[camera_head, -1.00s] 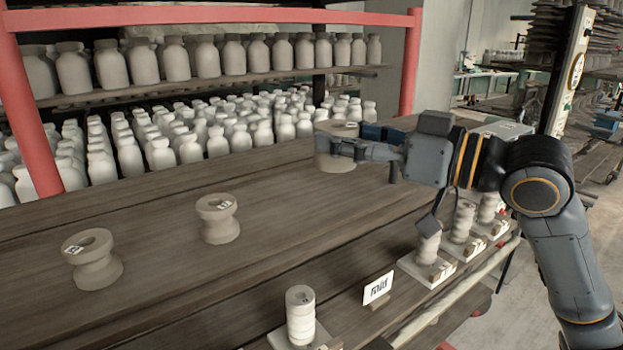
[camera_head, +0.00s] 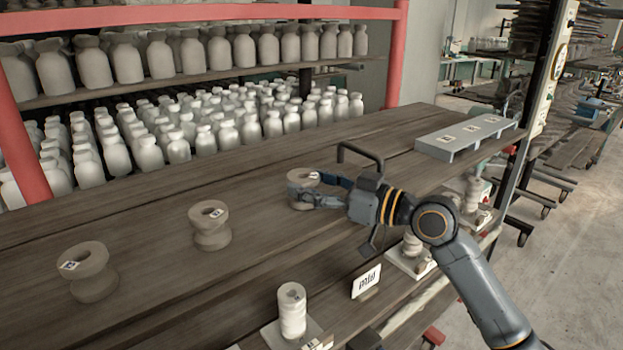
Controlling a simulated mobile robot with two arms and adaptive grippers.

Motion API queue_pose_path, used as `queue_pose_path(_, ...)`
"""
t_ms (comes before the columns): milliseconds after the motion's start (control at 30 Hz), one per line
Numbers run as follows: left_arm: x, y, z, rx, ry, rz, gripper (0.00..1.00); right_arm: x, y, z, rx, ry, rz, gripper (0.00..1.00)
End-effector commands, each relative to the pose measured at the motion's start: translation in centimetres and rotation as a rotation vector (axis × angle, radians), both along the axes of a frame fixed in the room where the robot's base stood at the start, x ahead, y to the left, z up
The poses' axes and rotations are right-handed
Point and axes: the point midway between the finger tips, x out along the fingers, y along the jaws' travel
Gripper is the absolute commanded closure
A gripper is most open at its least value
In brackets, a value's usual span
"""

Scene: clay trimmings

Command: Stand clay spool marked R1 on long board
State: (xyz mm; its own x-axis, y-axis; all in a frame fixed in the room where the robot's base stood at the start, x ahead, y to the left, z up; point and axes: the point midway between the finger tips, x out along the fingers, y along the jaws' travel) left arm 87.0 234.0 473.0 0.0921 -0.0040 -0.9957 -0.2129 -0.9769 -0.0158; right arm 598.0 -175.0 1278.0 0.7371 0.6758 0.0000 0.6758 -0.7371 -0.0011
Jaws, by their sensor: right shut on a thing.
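My right gripper (camera_head: 318,195) is shut on a clay spool (camera_head: 303,178), over the middle of the wooden table. The spool's rim and a small label show, but the mark is too small to read. The fingers hide much of its body, and I cannot tell whether its base touches the table. Two similar labelled spools stand upright to the left, one nearer the middle (camera_head: 211,227) and one at far left (camera_head: 89,272). A long grey board (camera_head: 452,143) with several marked squares lies at the table's far right end. My left gripper is not in view.
Small stacked clay pieces on bases stand along the front, one at the bottom (camera_head: 292,312) and others under my right arm. A white sign (camera_head: 367,281) stands there too. Shelves of bottles (camera_head: 150,150) line the back. The table between spool and board is largely bare.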

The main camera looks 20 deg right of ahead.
Motion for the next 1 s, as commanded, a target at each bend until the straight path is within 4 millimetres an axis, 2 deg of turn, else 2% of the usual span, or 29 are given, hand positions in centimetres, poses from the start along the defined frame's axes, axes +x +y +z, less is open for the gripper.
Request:
queue_pose_path(333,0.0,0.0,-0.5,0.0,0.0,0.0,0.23,0.0,0.0,-0.4,0.0,-0.003,0.0,0.86)
queue_pose_path(367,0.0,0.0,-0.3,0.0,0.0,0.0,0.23,0.0,0.0,-0.3,-0.001,-0.001,0.0,0.39)
queue_pose_path(433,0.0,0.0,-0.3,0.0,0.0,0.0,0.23,0.0,0.0,-0.3,-0.001,-0.001,0.0,0.24)
queue_pose_path(467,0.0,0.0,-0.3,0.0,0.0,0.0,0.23,0.0,0.0,-0.3,-0.001,-0.001,0.0,0.22)
queue_pose_path(833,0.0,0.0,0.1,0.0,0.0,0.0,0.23,0.0,0.0,0.2,-0.001,-0.001,0.0,0.22)
queue_pose_path(1000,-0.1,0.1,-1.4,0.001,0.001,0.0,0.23,-1.6,-1.6,-0.5,-0.004,-0.001,-0.003,0.22)
